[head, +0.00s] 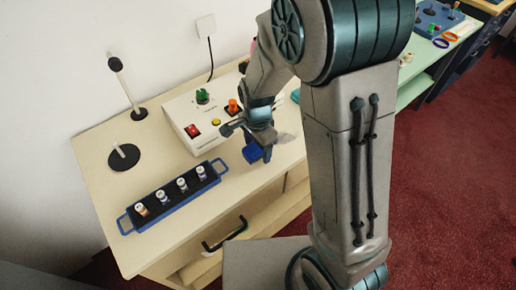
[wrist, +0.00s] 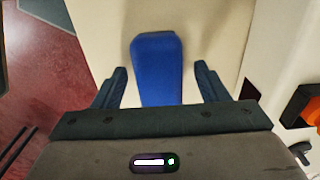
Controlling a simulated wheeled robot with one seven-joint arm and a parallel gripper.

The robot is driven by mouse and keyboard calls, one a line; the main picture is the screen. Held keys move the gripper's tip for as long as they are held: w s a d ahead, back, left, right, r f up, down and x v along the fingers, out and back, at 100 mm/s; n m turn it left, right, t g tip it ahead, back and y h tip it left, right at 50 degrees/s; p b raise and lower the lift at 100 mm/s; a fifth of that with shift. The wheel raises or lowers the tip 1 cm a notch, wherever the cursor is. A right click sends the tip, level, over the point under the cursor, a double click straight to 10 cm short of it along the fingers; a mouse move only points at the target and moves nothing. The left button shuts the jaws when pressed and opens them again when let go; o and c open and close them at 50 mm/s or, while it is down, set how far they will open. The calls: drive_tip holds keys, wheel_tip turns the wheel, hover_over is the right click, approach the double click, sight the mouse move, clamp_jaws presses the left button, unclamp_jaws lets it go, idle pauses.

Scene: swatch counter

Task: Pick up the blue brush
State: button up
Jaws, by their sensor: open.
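The blue brush (wrist: 157,65) shows in the wrist view as a plain blue shape, wider at its far end, lying over the pale counter. Its near end is hidden behind my gripper body. My gripper (wrist: 161,80) is open, with one dark finger on each side of the brush and a gap on both sides. In the head view the blue brush (head: 253,152) is at the counter's front right part, just below my gripper (head: 262,145). My arm hides part of that area. I cannot tell how high the fingers are above the counter.
A blue tray (head: 128,222) with several small bottles stands at the counter's front left. A white control box (head: 190,128) with a red switch, green knob and orange knob (wrist: 304,104) is close to my gripper. A drawer with a dark handle (head: 225,236) is below. Black stands (head: 124,157) are at left.

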drive_tip(key=shift+f, duration=0.2)
idle(0.3)
drive_tip(key=c, duration=1.1)
wheel_tip(320, 180, up, 5)
drive_tip(key=s+d+r, duration=0.1)
drive_tip(key=d+r, duration=0.1)
drive_tip(key=d, duration=0.1)
drive_tip(key=s+d+r+b, duration=0.1)
drive_tip(key=d+r, duration=0.1)
drive_tip(key=d, duration=0.2)
drive_tip(key=s+d+r, duration=0.1)
drive_tip(key=d+r, duration=0.1)
drive_tip(key=d, duration=0.2)
drive_tip(key=shift+s+r, duration=0.3)
drive_tip(key=shift+s, duration=0.05)
